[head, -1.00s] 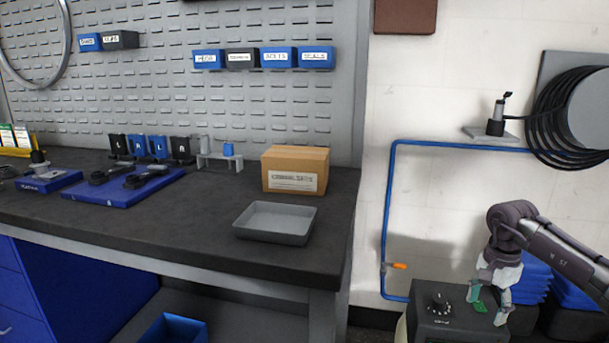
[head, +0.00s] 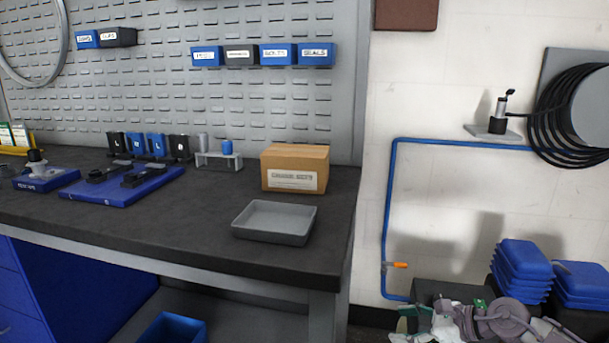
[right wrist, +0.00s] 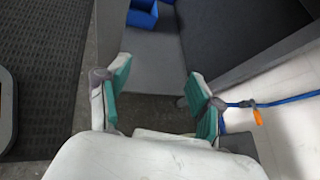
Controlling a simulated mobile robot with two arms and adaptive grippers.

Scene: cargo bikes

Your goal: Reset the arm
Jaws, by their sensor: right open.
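My right arm is folded low at the bottom right of the head view. Its gripper (head: 414,318), with green finger pads, is at the bottom edge, partly cut off, in front of a dark box (head: 450,291). In the right wrist view the gripper (right wrist: 158,95) is open, its two fingers wide apart with nothing between them. Floor and the bench's lower frame lie beyond the fingers. My left gripper is not in view.
The workbench (head: 200,222) holds a grey tray (head: 274,238), a cardboard box (head: 294,181) and blue boards with tools. A blue pipe (head: 389,220) with an orange valve handle (head: 396,265) runs along the wall. Stacked blue bins (head: 523,262) stand at right.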

